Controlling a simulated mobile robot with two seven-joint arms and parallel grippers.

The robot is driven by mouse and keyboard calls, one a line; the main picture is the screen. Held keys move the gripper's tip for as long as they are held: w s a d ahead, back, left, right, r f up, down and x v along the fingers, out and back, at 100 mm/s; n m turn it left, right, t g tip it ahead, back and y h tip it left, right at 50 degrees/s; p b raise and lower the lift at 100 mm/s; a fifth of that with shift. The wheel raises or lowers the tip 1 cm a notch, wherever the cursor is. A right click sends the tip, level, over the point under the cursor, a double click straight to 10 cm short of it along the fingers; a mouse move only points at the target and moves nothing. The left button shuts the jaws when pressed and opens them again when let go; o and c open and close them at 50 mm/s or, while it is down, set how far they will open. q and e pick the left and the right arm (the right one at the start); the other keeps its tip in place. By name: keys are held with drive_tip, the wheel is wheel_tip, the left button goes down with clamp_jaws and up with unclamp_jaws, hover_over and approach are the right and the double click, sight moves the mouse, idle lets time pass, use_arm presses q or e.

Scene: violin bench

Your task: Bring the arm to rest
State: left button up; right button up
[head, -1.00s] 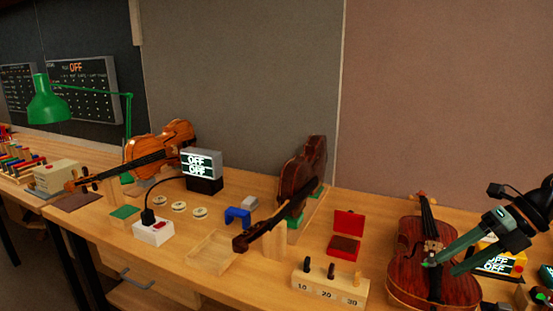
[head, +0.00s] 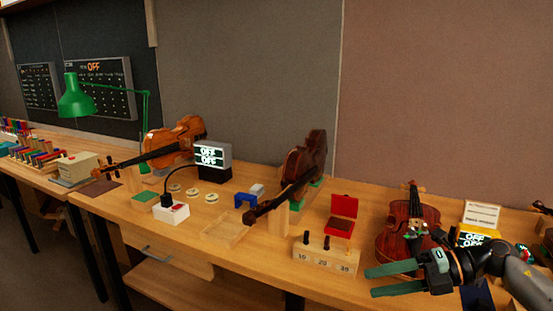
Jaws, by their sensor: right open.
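My right gripper (head: 395,280) is at the lower right of the head view, in front of the bench's front edge. Its two green fingers are spread apart and point left, with nothing between them. A red-brown violin (head: 398,236) lies on the bench just behind the gripper, and the gripper and arm cover its lower right part. My left gripper is not in view.
A weight block (head: 325,259) marked 10, 20, 30 stands left of the gripper near the edge. Behind it are an open red box (head: 343,208) and a dark violin (head: 303,165). A white switch box (head: 171,213) and a shallow wooden tray (head: 224,233) lie further left.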

drive_tip(key=s+a+f+m+t+y+p, duration=0.1)
drive_tip(key=a+m+t+y, duration=0.1)
drive_tip(key=a+m, duration=0.15)
drive_tip(key=a+f+m+t+y, duration=0.2)
drive_tip(key=a+m+t, duration=0.1)
drive_tip(key=a, duration=0.2)
drive_tip(key=s+d+f+m+h+p, duration=0.1)
drive_tip(key=s+d+f+m+h, duration=0.1)
drive_tip(key=s+f+m+h, duration=0.5)
drive_tip(key=s+d+f+m+t+h+p, duration=0.1)
drive_tip(key=s+d+f+m+h, duration=0.1)
drive_tip(key=s+f+m+h, duration=0.6)
drive_tip(key=s+f+m, duration=0.7)
drive_tip(key=f+m, duration=0.4)
drive_tip(key=shift+s+d+f+t, duration=0.15)
drive_tip(key=shift+s+f+t, duration=0.05)
drive_tip(key=shift+s+t, duration=0.1)
